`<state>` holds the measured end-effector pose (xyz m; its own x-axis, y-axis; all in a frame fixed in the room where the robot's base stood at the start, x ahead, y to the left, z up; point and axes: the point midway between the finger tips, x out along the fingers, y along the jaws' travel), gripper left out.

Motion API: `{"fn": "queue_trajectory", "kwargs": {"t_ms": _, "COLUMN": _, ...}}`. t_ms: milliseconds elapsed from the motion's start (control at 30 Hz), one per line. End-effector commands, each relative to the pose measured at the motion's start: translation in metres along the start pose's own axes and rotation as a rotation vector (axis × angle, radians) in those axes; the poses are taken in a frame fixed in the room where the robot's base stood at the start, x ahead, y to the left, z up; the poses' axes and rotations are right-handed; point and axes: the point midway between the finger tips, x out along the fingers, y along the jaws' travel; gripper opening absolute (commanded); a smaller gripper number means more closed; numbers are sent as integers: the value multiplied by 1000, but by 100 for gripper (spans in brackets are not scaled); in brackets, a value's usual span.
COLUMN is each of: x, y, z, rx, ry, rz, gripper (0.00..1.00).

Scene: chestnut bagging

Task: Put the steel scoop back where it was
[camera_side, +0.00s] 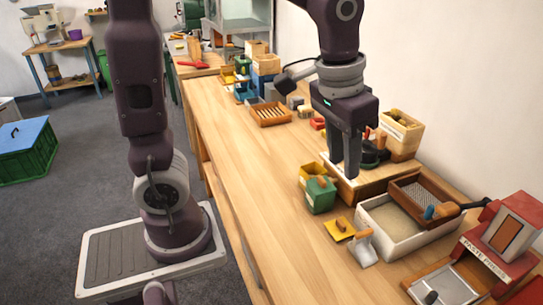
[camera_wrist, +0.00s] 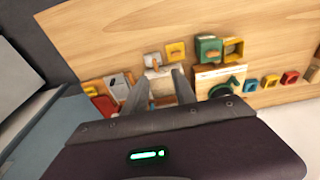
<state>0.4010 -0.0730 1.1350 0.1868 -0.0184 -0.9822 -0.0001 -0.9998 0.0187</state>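A small silvery scoop-like piece with a wooden grip (camera_side: 365,249), which looks like the steel scoop, lies on the bench in front of the white tray. It also seems to show in the wrist view as a small grey piece (camera_wrist: 152,59) just beyond the fingertips. My gripper (camera_side: 345,172) points down above the bench, behind the scoop and near the wooden stand. In the wrist view my gripper (camera_wrist: 160,72) has its two fingers apart, with nothing held between them. The scoop is apart from the fingers.
A white tray (camera_side: 391,253) stands right of the scoop, with a wooden sieve box (camera_side: 411,182) and a blue-and-orange-handled tool (camera_side: 440,211) over it. A yellow block (camera_side: 339,230) and a green box (camera_side: 320,197) stand nearby.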

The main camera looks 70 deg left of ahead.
Motion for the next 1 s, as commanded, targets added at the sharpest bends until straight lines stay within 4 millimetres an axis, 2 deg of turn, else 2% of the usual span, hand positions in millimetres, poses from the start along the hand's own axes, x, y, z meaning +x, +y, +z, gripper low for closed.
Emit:
{"fn": "queue_trajectory", "kwargs": {"t_ms": 33, "x": -22, "y": -7, "z": 23, "rx": -2, "ry": 60, "rz": 4, "gripper": 33}}
{"fn": "queue_trajectory", "kwargs": {"t_ms": 100, "x": -41, "y": -15, "z": 58, "rx": 0, "ry": 134, "rz": 3, "gripper": 33}}
{"fn": "queue_trajectory", "kwargs": {"t_ms": 200, "x": -52, "y": -22, "z": 100, "rx": 2, "ry": 223, "rz": -4, "gripper": 33}}
{"fn": "queue_trajectory", "kwargs": {"t_ms": 300, "x": -52, "y": -26, "z": 126, "rx": 4, "ry": 278, "rz": -13, "gripper": 33}}
{"fn": "queue_trajectory", "kwargs": {"t_ms": 400, "x": -50, "y": -27, "z": 137, "rx": 6, "ry": 302, "rz": -18, "gripper": 33}}
{"fn": "queue_trajectory", "kwargs": {"t_ms": 700, "x": -50, "y": -27, "z": 138, "rx": 6, "ry": 303, "rz": -18, "gripper": 33}}
{"fn": "queue_trajectory", "kwargs": {"t_ms": 733, "x": -50, "y": -27, "z": 138, "rx": 6, "ry": 303, "rz": -18, "gripper": 35}}
{"fn": "queue_trajectory", "kwargs": {"t_ms": 800, "x": -52, "y": -28, "z": 134, "rx": 5, "ry": 297, "rz": -20, "gripper": 48}}
{"fn": "queue_trajectory", "kwargs": {"t_ms": 867, "x": -58, "y": -32, "z": 120, "rx": 2, "ry": 270, "rz": -28, "gripper": 60}}
{"fn": "queue_trajectory", "kwargs": {"t_ms": 967, "x": -70, "y": -52, "z": 70, "rx": -4, "ry": 176, "rz": -48, "gripper": 80}}
{"fn": "queue_trajectory", "kwargs": {"t_ms": 1000, "x": -71, "y": -66, "z": 44, "rx": -7, "ry": 128, "rz": -54, "gripper": 88}}
